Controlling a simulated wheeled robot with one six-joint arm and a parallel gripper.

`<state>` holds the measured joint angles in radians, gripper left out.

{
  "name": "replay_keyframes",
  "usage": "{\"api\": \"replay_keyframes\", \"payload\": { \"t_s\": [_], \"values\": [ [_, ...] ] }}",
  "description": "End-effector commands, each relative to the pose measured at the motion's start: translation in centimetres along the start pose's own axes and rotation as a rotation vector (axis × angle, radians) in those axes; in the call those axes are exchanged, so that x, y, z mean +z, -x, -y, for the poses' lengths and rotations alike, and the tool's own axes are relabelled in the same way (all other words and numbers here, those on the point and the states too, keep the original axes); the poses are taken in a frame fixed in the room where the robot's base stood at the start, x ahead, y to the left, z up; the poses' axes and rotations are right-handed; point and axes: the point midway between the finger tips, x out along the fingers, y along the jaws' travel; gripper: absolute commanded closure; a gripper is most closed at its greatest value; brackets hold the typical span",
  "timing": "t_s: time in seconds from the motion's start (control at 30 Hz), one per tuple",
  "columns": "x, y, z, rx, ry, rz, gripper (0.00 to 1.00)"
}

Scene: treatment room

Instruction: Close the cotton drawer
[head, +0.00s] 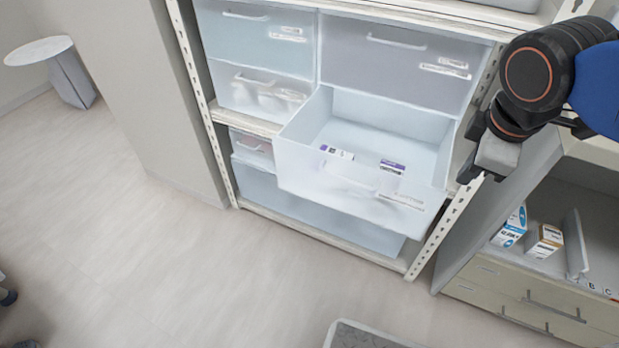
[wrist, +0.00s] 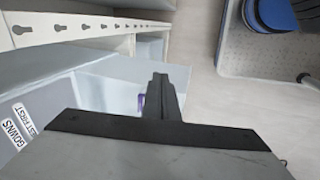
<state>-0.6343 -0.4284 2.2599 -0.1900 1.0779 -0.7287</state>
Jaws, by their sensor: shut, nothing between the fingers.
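One translucent drawer (head: 360,185) is pulled far out of the shelving unit in the head view, with two small white-and-purple boxes (head: 392,167) inside. Its front label is too small to read, so I cannot tell whether it is the cotton drawer. My gripper (head: 467,172) is near the open drawer's right side in the head view. In the wrist view its dark fingers (wrist: 161,92) are shut together and empty, in front of a pale drawer (wrist: 100,88). Contact with the drawer cannot be told.
Shut drawers (head: 395,60) lie above the open one. A label reading GOWNS (wrist: 14,132) shows in the wrist view. An open cabinet (head: 560,210) with small boxes stands at right, its door (head: 490,215) beside the shelving.

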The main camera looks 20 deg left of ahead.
Motion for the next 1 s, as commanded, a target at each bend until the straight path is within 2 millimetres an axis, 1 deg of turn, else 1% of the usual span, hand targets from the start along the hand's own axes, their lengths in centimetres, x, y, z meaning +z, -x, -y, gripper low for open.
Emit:
{"api": "replay_keyframes", "payload": {
  "t_s": [0.03,0.27,0.57,0.77,0.8,1.0],
  "values": [
    [-1.1,0.0,0.1,-0.003,0.059,0.002,1.0],
    [-5.8,0.5,0.5,-0.004,0.322,0.012,1.0],
    [-12.3,1.0,2.1,0.0,0.675,0.027,1.0],
    [-17.6,1.5,4.5,0.008,0.952,0.041,1.0],
    [-18.7,1.6,5.1,0.011,1.012,0.045,1.0],
    [-24.0,2.3,8.8,0.026,1.302,0.063,1.0]
  ]
}}
